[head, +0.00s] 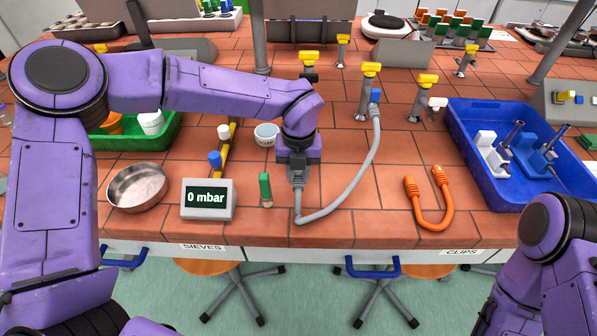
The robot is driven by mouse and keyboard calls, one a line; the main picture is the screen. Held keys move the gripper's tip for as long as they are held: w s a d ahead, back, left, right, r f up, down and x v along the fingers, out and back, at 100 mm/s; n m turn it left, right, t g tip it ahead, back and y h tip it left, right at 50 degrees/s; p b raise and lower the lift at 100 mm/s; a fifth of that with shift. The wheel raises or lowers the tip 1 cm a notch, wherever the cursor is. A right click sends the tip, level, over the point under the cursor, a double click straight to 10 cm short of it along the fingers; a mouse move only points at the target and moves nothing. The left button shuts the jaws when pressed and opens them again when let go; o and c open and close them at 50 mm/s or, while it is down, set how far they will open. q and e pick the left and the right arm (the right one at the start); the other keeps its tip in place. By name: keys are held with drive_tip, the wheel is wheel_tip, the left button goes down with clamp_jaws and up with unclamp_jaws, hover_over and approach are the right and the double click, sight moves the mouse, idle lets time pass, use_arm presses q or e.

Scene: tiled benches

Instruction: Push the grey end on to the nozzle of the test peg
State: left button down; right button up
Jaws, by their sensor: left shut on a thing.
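My left gripper (298,176) points down over the front middle of the bench and is shut on the grey end of the grey hose (340,199). The jaws mostly hide that end. The hose loops towards the front edge, then rises to its blue end (376,95) at a yellow-topped tap (368,90). A small green upright piece (265,188) stands just left of my gripper. A grey gauge (207,199) reads 0 mbar, with a blue-capped fitting (215,160) and a white-capped one (223,132) behind it. I cannot tell which piece is the test peg. My right gripper is out of view.
A metal bowl (138,187) sits left of the gauge, and a small white cup (266,134) behind my gripper. An orange hose (433,222) lies to the right. A blue tray (472,181) holds white and blue clamp-like pieces. Bare tiles lie between the grey and orange hoses.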

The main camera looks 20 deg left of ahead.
use_arm(q)
drive_tip(key=shift+w+a+p, duration=0.25)
drive_tip(key=shift+w+p, duration=0.2)
drive_tip(key=shift+w, duration=0.4)
drive_tip(key=shift+w+a+p, duration=0.25)
drive_tip(key=shift+w+p, duration=0.15)
drive_tip(key=shift+w, duration=0.45)
idle(0.8)
drive_tip(key=shift+w+r, duration=0.1)
drive_tip(key=shift+w, duration=0.2)
idle(0.5)
drive_tip(key=c, duration=0.8)
unclamp_jaws()
drive_tip(key=shift+w+a, duration=0.1)
drive_tip(key=shift+c, duration=0.2)
wheel_tip(320, 180, up, 10)
drive_tip(key=b, duration=0.2)
drive_tip(key=shift+r, duration=0.2)
